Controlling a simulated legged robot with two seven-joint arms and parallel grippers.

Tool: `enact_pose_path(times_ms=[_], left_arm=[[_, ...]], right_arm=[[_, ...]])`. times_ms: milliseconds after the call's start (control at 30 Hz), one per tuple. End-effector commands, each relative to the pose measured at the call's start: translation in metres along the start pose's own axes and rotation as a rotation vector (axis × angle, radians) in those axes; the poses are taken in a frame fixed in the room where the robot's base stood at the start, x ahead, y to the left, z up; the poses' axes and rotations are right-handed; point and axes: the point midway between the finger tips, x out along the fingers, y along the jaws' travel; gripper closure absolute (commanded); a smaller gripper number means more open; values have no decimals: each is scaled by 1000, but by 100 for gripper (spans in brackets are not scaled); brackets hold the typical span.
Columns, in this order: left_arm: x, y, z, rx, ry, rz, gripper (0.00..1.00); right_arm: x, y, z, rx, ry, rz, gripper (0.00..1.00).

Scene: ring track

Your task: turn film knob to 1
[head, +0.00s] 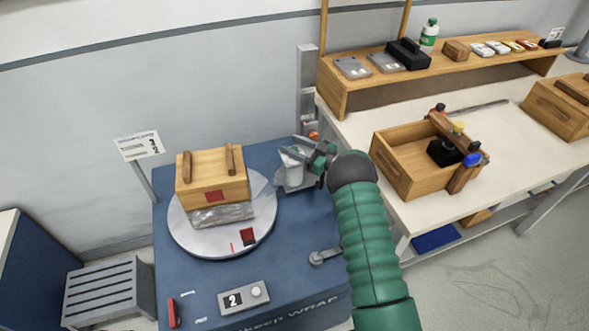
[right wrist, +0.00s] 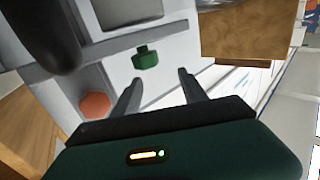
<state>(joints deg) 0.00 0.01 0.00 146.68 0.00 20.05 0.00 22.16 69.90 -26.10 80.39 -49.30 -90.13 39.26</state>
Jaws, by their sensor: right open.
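A grey control box (head: 244,298) on the front of the blue wrapping machine (head: 290,225) shows the digit 2 beside a pale round knob (head: 256,292). A green knob (right wrist: 146,58) shows in the right wrist view, ahead of the fingertips and apart from them. No label tells which is the film knob. My right gripper (head: 301,158) is open beside the white film roll (head: 292,168) at the machine's back right; it also shows in the right wrist view (right wrist: 158,83), with nothing between its fingers. My left gripper is out of view.
A wooden crate (head: 212,178), partly wrapped in film, sits on the round turntable (head: 185,235). A red-orange hexagonal knob (right wrist: 95,105) is left of the fingers. A grey crank (head: 325,256) lies at the machine's right front. The workbench (head: 510,135) with an open wooden box (head: 398,175) stands to the right.

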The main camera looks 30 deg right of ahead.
Motion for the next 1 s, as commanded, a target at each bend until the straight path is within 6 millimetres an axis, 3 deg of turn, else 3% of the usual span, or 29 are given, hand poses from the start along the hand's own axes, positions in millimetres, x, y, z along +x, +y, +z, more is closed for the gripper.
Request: enact_pose_path(times_ms=[300, 500, 867, 1000], left_arm=[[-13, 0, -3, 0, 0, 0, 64], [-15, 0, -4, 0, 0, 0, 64], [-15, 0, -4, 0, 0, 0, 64], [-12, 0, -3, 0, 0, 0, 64]], right_arm=[[-50, -76, -10, 4, -1, 1, 50], [-73, -110, -12, 2, -1, 0, 50], [-79, -120, -12, 0, 0, -1, 50], [-71, -124, -13, 13, -18, -22, 50]])
